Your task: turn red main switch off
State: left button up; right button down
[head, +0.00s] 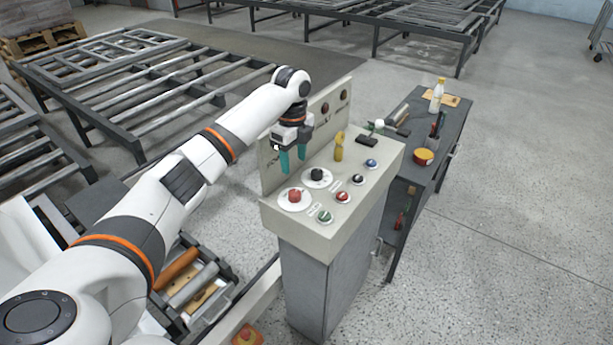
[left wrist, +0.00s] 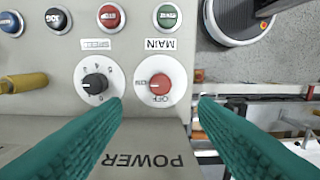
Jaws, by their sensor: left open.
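The red main switch (head: 294,196) is a round knob on a white disc on top of the control box. In the left wrist view the red main switch (left wrist: 160,84) has upside-down ON and OFF marks on its disc; which one it points to is too small to tell surely. My left gripper (head: 292,160) has teal fingers and is open and empty, above and behind the switch in the head view. In the left wrist view the left gripper (left wrist: 160,104) has its fingertips apart on either side of the switch disc, not touching it. My right gripper is not in view.
The black speed knob (head: 317,175) sits beside the switch. Green (head: 325,216), red (head: 342,196), black and blue buttons and a yellow handle (head: 338,147) share the panel. An upright back plate (head: 335,115) stands behind. A dark side table (head: 440,150) holds a bottle and tools.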

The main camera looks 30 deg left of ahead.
pick_arm(q)
jog(key=p, duration=0.2)
send_over(294, 192)
jog(key=f, duration=0.5)
jog(key=shift+s+d+f, duration=0.1)
jog(key=shift+s+f, duration=0.1)
jog(key=shift+f, duration=0.15)
jog(key=f, duration=0.4)
jog(key=shift+w+f, duration=0.1)
jog(key=shift+w, duration=0.15)
jog(key=shift+s+f, duration=0.1)
jog(key=shift+f, duration=0.5)
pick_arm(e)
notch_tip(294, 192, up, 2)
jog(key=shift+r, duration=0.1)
pick_arm(q)
jog(key=shift+c, duration=0.7)
jog(key=c, duration=0.8)
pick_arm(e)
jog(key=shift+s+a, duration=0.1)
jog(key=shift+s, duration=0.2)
